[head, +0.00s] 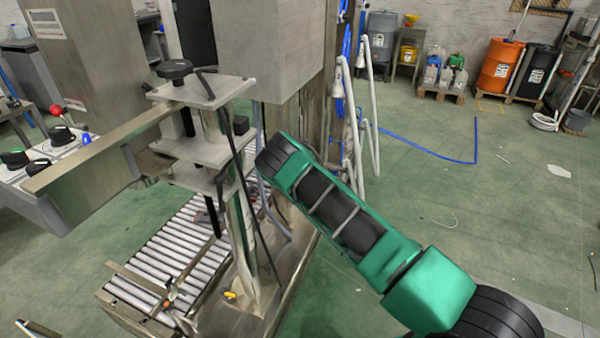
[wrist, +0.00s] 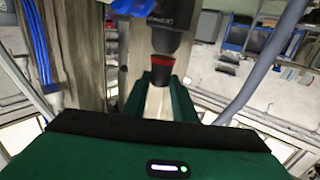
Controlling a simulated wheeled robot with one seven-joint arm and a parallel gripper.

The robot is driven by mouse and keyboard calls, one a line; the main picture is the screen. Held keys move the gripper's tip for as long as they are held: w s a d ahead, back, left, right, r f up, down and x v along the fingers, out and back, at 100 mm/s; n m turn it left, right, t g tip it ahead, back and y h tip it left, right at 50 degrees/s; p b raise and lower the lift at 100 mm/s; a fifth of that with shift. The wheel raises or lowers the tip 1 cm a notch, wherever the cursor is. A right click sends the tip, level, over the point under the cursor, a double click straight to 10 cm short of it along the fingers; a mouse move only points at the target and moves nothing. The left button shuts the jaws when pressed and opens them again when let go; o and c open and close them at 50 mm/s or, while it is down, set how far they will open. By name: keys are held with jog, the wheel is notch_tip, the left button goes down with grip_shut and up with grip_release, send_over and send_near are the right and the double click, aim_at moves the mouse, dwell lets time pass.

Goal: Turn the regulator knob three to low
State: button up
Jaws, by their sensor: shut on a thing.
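A dark round regulator knob (wrist: 162,61) with a red ring shows in the wrist view, under a dark regulator body (wrist: 160,38). My gripper (wrist: 160,82) has its green fingers on both sides of the knob, shut on it. The fingers hide part of the knob's sides, and I cannot read its setting or number. In the head view my green arm reaches in behind the steel column, and the gripper and the regulator are hidden there.
A steel machine post with stacked plates (head: 205,90) stands left of my arm above a roller conveyor (head: 165,250). A control panel (head: 60,150) with black knobs is at the left. White pipes (head: 370,110) and a blue hose stand beyond. The green floor at right is mostly clear.

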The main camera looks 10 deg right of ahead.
jog(key=shift+d+n+g+y, duration=0.1)
jog(key=shift+n+g+y, duration=0.6)
jog(key=shift+n+y, duration=0.5)
jog(key=shift+w, duration=0.1)
jog(key=o, duration=0.9)
jog(key=shift+o, duration=0.8)
jog(key=shift+d, duration=0.1)
jog(key=v, duration=1)
jog(key=shift+s+d+f, duration=0.2)
jog(key=shift+s+d, duration=0.05)
